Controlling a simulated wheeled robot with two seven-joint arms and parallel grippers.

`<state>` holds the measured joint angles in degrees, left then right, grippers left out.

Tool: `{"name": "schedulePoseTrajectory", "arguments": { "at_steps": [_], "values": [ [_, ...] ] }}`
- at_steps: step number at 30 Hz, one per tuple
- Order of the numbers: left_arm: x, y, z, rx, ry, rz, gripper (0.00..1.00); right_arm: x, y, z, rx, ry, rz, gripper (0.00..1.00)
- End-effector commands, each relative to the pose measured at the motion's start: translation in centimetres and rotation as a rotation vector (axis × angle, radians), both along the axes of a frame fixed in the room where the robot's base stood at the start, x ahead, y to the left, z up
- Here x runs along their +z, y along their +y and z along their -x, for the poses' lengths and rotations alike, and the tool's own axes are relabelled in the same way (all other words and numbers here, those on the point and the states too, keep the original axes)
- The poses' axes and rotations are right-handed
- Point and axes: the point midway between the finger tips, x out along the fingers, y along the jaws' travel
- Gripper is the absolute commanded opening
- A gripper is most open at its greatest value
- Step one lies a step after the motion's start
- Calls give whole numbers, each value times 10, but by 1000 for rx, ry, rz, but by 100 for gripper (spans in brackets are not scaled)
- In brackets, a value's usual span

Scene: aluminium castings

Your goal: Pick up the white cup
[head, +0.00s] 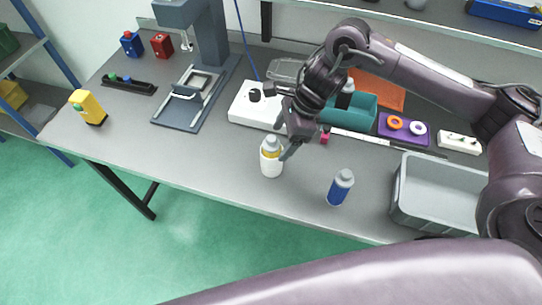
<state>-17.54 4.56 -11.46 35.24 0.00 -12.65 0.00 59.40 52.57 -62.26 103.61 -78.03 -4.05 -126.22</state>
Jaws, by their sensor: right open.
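I see no clear white cup. A white bottle (271,167) with a yellow band and a pale cap stands upright near the front middle of the grey table (225,160). My right gripper (284,147) reaches down from the upper right, open, with its fingers close to the bottle's upper right side. I cannot tell whether they touch it. A blue bottle (338,191) with a grey cap stands upright to the right, apart from the gripper. My left gripper is not in view.
A grey bin (398,207) stands at the right. Behind my gripper are a white box (246,112), a teal container (362,112) and a purple tray (389,136) with rings. A grey press stand (207,45) and yellow object (87,106) are left. The front left table is clear.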

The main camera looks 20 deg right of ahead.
Motion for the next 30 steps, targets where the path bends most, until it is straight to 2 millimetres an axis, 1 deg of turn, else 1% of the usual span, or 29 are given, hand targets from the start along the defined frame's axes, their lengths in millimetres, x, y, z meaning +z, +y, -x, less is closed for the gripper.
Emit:
{"name": "schedulePoseTrajectory", "arguments": {
  "at_steps": [1,3,5,6,8,11,15,17,20,25,30],
  "values": [
    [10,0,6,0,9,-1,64,-2,4,3,1,6,0,75],
    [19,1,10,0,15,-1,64,-10,11,4,1,7,0,75],
    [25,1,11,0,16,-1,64,-17,16,6,0,5,0,75],
    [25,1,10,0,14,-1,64,-25,17,4,-1,6,0,75],
    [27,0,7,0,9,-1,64,-32,20,3,0,4,-1,75],
    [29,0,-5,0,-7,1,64,-39,22,2,-1,0,0,75],
    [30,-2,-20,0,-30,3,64,-41,22,2,-1,-1,0,75],
    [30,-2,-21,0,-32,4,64,-41,22,2,-1,-1,0,75],
    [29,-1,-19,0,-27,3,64,-41,22,2,-1,-1,0,65],
    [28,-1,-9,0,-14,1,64,-41,22,2,-1,-1,0,42],
    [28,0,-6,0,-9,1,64,-41,22,2,-1,-1,0,20]
  ]
}}
